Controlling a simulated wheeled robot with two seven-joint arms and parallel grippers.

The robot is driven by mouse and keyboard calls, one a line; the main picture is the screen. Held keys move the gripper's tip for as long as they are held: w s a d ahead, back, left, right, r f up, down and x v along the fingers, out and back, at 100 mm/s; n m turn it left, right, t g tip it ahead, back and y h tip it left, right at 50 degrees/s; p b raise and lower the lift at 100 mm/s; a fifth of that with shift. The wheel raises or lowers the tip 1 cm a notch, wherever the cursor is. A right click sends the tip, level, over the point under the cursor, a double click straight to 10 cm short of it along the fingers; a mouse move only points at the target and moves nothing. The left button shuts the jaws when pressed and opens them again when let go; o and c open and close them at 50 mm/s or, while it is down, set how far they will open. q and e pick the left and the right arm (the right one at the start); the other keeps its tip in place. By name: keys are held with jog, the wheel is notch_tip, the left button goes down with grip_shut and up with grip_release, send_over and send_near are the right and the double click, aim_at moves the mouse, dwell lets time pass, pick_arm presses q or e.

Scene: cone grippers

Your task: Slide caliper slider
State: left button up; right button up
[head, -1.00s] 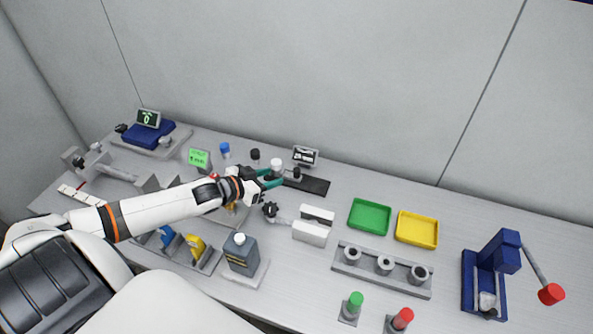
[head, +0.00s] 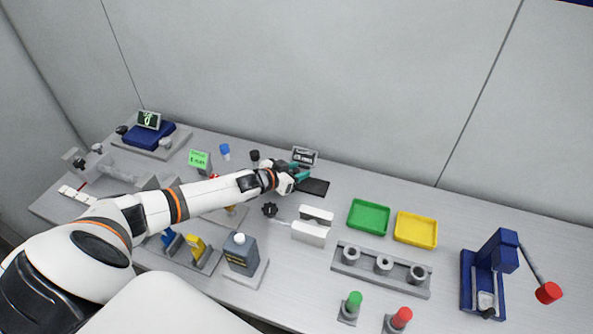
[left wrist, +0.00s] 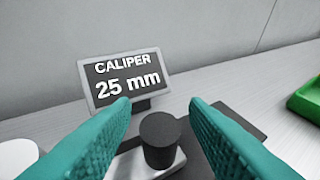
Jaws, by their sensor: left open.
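The caliper's display (left wrist: 125,82) reads "CALIPER 25 mm" in the left wrist view; it also shows in the head view (head: 304,156). The caliper's black base (head: 316,187) lies in front of the display, partly hidden by my left gripper (head: 304,171). In the left wrist view a dark upright cylindrical knob (left wrist: 160,138) on a light slider block stands between the two teal fingers, slightly below the tips in the picture. The fingers of my left gripper (left wrist: 160,104) are open, with gaps visible on both sides of the knob. My right gripper is not in view.
A green tray (head: 352,228) and a yellow tray (head: 399,239) lie to the right. A white round object (left wrist: 14,157) sits left of the fingers. A blue press (head: 482,265) is at far right.

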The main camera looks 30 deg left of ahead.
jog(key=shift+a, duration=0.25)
pick_arm(q)
jog(key=shift+c, duration=1.1)
grip_shut()
jog(key=shift+w+d+r+p, duration=0.1)
jog(key=shift+w+d+p, duration=0.05)
jog(key=shift+d, duration=0.6)
jog(key=shift+w+d+p, duration=0.15)
jog(key=shift+d, duration=0.55)
jog(key=shift+o, duration=1.1)
grip_release()
jog(key=shift+w+d, duration=0.1)
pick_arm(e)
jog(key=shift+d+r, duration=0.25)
